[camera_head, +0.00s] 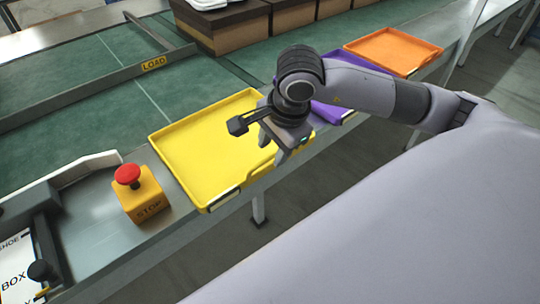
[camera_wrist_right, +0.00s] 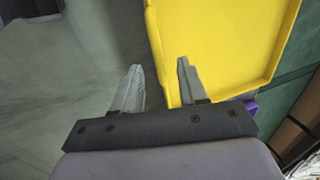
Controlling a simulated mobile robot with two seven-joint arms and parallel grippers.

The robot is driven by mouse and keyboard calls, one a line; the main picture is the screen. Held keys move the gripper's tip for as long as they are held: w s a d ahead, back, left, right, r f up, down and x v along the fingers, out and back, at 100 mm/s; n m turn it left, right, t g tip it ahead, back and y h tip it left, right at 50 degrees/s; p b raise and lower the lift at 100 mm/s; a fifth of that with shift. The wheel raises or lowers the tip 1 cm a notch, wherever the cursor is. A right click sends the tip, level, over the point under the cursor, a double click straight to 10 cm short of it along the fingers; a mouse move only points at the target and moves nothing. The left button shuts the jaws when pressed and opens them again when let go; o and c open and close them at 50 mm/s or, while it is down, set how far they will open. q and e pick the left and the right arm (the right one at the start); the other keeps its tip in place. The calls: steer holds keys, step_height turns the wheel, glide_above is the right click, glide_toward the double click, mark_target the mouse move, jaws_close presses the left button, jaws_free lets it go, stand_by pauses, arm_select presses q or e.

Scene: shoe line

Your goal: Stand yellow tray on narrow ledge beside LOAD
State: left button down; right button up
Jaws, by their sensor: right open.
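The yellow tray (camera_head: 205,150) lies flat on the narrow metal ledge (camera_head: 98,218) in front of the green belt, in the head view. Its near edge carries a pale handle or label. My right gripper (camera_head: 280,155) is open at the tray's right part, near its front rim. In the right wrist view, the two fingers of my right gripper (camera_wrist_right: 160,75) are apart, and the yellow tray (camera_wrist_right: 222,45) shows under and beyond the right finger. Whether either finger touches the rim cannot be told. The LOAD label (camera_head: 154,64) is on the rail behind the tray. My left gripper is not in view.
A red-topped STOP button box (camera_head: 140,198) stands just left of the yellow tray. A purple tray (camera_head: 325,112) and an orange tray (camera_head: 393,50) lie further along the ledge to the right. Brown boxes (camera_head: 230,27) stand on the green belt (camera_head: 110,98) behind.

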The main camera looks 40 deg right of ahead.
steer(key=v, duration=0.6)
steer(key=shift+r, duration=0.2)
